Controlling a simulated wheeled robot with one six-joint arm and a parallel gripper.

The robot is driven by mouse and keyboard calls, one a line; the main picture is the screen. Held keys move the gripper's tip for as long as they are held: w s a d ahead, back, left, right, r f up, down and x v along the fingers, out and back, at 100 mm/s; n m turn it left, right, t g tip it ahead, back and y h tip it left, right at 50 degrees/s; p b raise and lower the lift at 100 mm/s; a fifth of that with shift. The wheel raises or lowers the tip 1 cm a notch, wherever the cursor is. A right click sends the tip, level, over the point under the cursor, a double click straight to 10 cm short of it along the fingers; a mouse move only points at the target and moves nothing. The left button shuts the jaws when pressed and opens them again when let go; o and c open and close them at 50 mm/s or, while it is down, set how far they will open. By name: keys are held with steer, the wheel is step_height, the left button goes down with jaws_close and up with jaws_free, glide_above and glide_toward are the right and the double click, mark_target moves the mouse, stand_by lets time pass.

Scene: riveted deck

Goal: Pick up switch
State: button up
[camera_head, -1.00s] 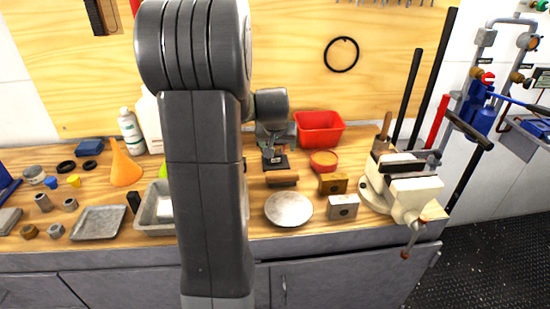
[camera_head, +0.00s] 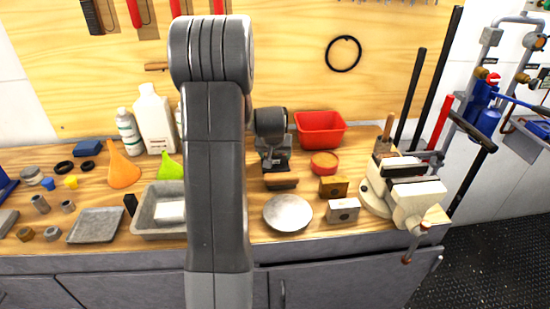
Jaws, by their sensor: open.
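My gripper (camera_head: 274,165) hangs over the workbench, fingers down, behind and to the right of my arm. It is open, small and partly hidden by its own wrist. I cannot tell for sure which thing is the switch. A grey box (camera_head: 343,211) with a small round detail on its front stands on the bench, to the right of and nearer than the gripper. A brown-yellow box (camera_head: 333,187) stands just behind it. A dark brown piece (camera_head: 281,182) lies just in front of the gripper, and I see nothing between the fingers.
A round metal plate (camera_head: 288,212) lies near the front edge. A red bin (camera_head: 320,130) and red bowl (camera_head: 324,163) stand behind. A vise (camera_head: 400,190) blocks the right end. A grey tray (camera_head: 158,220), funnels and bottles (camera_head: 155,120) stand left.

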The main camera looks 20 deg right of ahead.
steer(key=c, duration=1.3)
steer(key=shift+o, duration=0.2)
step_height(320, 180, up, 10)
steer(key=shift+r, duration=0.1)
